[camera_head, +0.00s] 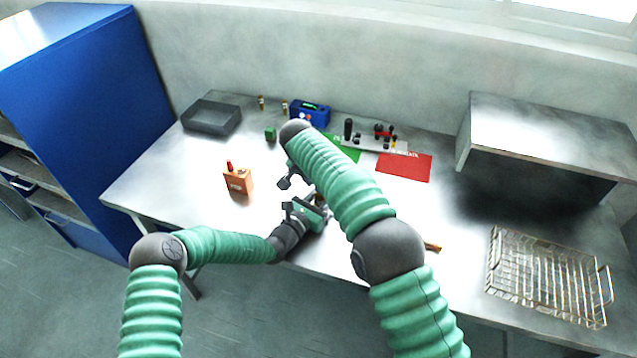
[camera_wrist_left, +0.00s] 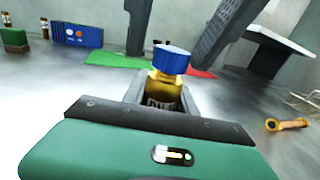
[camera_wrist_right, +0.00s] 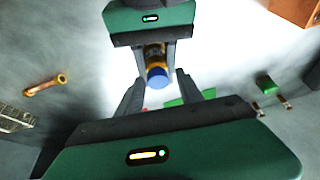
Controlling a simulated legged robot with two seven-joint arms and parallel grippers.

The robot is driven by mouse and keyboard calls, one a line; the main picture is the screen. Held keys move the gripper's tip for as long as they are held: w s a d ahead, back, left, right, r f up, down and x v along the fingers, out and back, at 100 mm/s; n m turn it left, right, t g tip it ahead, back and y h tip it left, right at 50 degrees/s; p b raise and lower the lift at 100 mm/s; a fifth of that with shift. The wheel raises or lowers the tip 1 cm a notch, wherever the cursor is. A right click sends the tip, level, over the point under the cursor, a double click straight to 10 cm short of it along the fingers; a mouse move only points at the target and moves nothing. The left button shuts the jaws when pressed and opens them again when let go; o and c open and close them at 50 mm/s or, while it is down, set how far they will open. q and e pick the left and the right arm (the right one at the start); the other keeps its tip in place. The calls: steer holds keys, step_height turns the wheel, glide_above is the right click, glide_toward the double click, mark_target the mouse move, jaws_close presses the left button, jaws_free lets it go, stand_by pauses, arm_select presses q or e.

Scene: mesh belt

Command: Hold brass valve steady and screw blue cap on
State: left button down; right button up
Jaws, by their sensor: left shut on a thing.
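The brass valve (camera_wrist_left: 163,92) stands upright between the fingers of my left gripper (camera_wrist_left: 160,98), which is shut on it. The blue cap (camera_wrist_left: 172,59) sits on top of the valve; how far it is threaded I cannot tell. In the right wrist view the cap (camera_wrist_right: 158,78) faces my right gripper (camera_wrist_right: 160,85), and the valve (camera_wrist_right: 154,54) is behind it. My right gripper's two fingers are spread, one on either side of the cap, with gaps visible. In the head view my left gripper (camera_head: 312,206) is near the table's front edge; my right arm partly hides both grippers.
An orange box (camera_head: 238,181) stands left of the grippers. A blue device (camera_head: 310,113), green mat (camera_head: 346,152) and red mat (camera_head: 404,167) lie behind. A brass fitting (camera_wrist_left: 287,124) lies to the right. A wire rack (camera_head: 548,278) and grey tray (camera_head: 211,118) sit at the sides.

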steer(key=shift+o, duration=0.2)
steer(key=shift+r, duration=0.15)
step_height(320, 180, up, 4)
steer(key=shift+r, duration=0.15)
arm_select(q)
steer(key=shift+a, duration=0.1)
arm_select(e)
steer(key=o, duration=0.5)
steer(key=shift+o, duration=0.2)
steer(key=v, duration=1.1)
steer(key=shift+r, duration=0.4)
steer(key=shift+a, duration=0.1)
